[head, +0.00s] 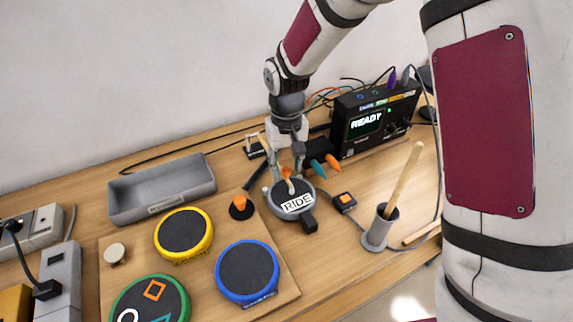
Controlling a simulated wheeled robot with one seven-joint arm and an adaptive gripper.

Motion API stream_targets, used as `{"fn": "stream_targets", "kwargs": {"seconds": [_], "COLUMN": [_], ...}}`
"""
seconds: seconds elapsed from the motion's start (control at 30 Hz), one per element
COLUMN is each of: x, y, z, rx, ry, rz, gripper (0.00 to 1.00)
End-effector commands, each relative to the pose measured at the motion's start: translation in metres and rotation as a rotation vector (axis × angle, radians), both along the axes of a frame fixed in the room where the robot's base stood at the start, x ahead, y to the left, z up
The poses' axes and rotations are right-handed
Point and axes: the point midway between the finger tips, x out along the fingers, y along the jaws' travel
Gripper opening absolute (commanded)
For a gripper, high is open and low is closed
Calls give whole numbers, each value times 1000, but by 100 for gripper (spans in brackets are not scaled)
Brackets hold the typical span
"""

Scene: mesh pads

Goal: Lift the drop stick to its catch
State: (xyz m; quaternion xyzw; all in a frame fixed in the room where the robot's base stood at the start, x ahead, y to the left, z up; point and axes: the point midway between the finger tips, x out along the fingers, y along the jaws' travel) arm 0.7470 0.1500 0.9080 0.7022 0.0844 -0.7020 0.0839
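My gripper (287,170) points down over the round grey pad marked RIDE (296,199). Its two fingers look apart, one on each side of a short wooden stick with an orange part (289,183) that rises from the pad. I cannot tell whether either finger touches it. A longer pale wooden stick (406,178) leans in a grey cup (378,228) to the right. No label shows which of the two is the drop stick, and I cannot make out a catch; the gripper hides part of the area behind the pad.
Yellow (184,231), blue (248,270) and green (150,302) ringed pads sit on a wooden board at the left front. A grey tray (163,190) lies behind. A black box reading READY (374,121) stands at back right, with cables. A small orange-topped block (344,200) lies near the cup.

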Motion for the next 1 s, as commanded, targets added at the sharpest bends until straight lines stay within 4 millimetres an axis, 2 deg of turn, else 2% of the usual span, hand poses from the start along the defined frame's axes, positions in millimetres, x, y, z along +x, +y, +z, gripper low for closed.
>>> {"fn": "stream_targets", "kwargs": {"seconds": [0.23,0.4,0.77,1.0], "x": [0,0,1,6], "y": [0,0,1,3], "z": [0,0,3,21], "rx": [0,0,-5,-40], "ry": [0,0,13,95], "rz": [0,0,0,0], "gripper": [40,1,0,0]}}
